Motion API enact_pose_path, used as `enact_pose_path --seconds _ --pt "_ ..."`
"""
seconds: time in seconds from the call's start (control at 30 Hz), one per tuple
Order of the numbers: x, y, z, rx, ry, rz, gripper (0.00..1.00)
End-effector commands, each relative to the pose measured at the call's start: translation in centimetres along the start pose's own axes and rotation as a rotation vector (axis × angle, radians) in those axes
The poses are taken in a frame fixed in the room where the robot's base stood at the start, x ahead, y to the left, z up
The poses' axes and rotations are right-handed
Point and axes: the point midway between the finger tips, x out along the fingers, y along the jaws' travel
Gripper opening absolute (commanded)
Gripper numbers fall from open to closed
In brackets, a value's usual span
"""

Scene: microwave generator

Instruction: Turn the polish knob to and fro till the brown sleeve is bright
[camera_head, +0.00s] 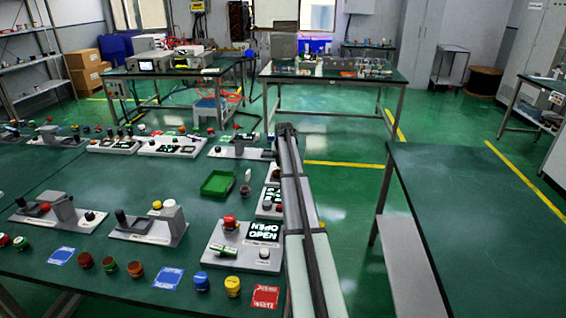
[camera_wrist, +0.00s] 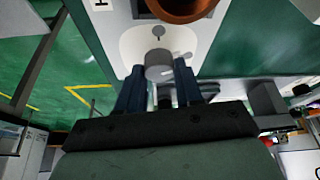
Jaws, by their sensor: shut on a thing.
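In the wrist view, a round grey knob (camera_wrist: 158,66) stands on a pale plate on a light panel (camera_wrist: 118,30). I take it to be the polish knob. The two dark fingers of my gripper (camera_wrist: 160,84) are at its two sides, shut on it. A copper-brown ring-shaped part (camera_wrist: 188,10), apparently the brown sleeve, sits just beyond the knob at the top edge, partly cut off. How bright its whole surface is cannot be told. In the head view my arm hides the gripper, and I cannot make out the knob there.
A green tray (camera_head: 217,184) lies on the bench left of my arm. A panel with a lit OPEN display (camera_head: 263,231), several knob fixtures, coloured caps, blue cards (camera_head: 167,278) and a red card (camera_head: 265,297) crowd the bench. The table at right (camera_head: 470,220) is bare.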

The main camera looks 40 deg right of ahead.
Motion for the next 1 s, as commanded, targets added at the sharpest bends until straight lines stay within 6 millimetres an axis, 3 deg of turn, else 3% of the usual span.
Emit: enact_pose_path --seconds 0.5,1.0 --pt "0.00 -0.23 -0.08 0.305 0.000 0.126 0.05" --pt "0.00 -0.21 -0.05 0.362 -0.001 0.149 0.05"
